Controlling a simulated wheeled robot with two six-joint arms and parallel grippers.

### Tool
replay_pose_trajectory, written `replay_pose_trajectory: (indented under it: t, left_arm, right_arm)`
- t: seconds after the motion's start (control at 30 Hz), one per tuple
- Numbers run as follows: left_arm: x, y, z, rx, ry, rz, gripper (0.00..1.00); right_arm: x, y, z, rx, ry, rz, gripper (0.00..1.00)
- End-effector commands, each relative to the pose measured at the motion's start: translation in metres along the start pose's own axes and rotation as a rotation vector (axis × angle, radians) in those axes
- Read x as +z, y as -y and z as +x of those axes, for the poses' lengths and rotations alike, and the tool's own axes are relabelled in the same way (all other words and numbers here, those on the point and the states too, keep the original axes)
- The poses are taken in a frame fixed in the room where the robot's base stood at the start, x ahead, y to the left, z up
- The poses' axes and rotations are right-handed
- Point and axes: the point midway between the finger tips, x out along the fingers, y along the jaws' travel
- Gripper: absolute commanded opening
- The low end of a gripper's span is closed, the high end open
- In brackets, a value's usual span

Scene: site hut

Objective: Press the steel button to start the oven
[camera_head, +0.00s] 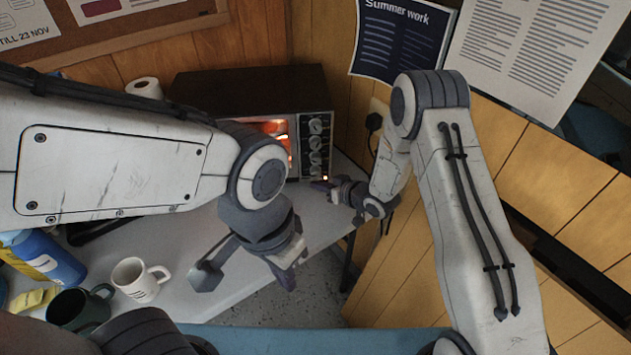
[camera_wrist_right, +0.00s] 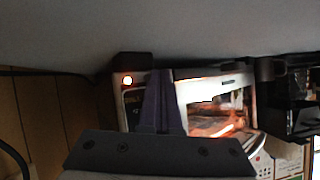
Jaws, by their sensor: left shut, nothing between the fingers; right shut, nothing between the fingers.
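The oven (camera_head: 250,85) is a dark box at the back of the counter. Its window (camera_head: 275,128) glows orange, also in the right wrist view (camera_wrist_right: 215,110). Several round controls (camera_head: 315,142) run down its right-hand panel. A small lit lamp (camera_head: 325,178) shows near the panel's foot, and in the right wrist view (camera_wrist_right: 127,80). I cannot pick out the steel button for certain. My right gripper (camera_head: 322,186) is shut and empty, its tips close to the panel's foot; contact cannot be told. My left gripper (camera_head: 205,278) is shut and empty above the counter's front.
A white mug (camera_head: 139,280), a dark green mug (camera_head: 80,308) and a blue bottle (camera_head: 50,257) stand at the counter's left. A paper roll (camera_head: 145,88) stands left of the oven. My left arm covers much of the counter (camera_head: 220,298). A wood-panelled wall (camera_head: 500,150) is at right.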

Motion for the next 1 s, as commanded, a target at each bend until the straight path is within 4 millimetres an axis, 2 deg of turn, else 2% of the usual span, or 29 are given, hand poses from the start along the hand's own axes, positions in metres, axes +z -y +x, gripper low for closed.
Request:
replay_pose_trajectory:
  t: [0.4, 0.73, 1.0]
  left_arm:
    - [0.000, 0.000, -0.002, 0.000, 0.000, 0.000, 0.00]
    - [0.000, 0.000, -0.002, 0.000, 0.000, 0.000, 0.00]
    - [0.000, 0.000, -0.004, 0.000, 0.000, 0.000, 0.00]
  right_arm:
    - [0.007, 0.008, -0.011, 0.001, -0.001, 0.001, 0.00]
    - [0.008, 0.009, -0.013, 0.000, -0.001, 0.001, 0.00]
    - [0.021, 0.022, -0.030, 0.000, 0.001, 0.002, 0.00]
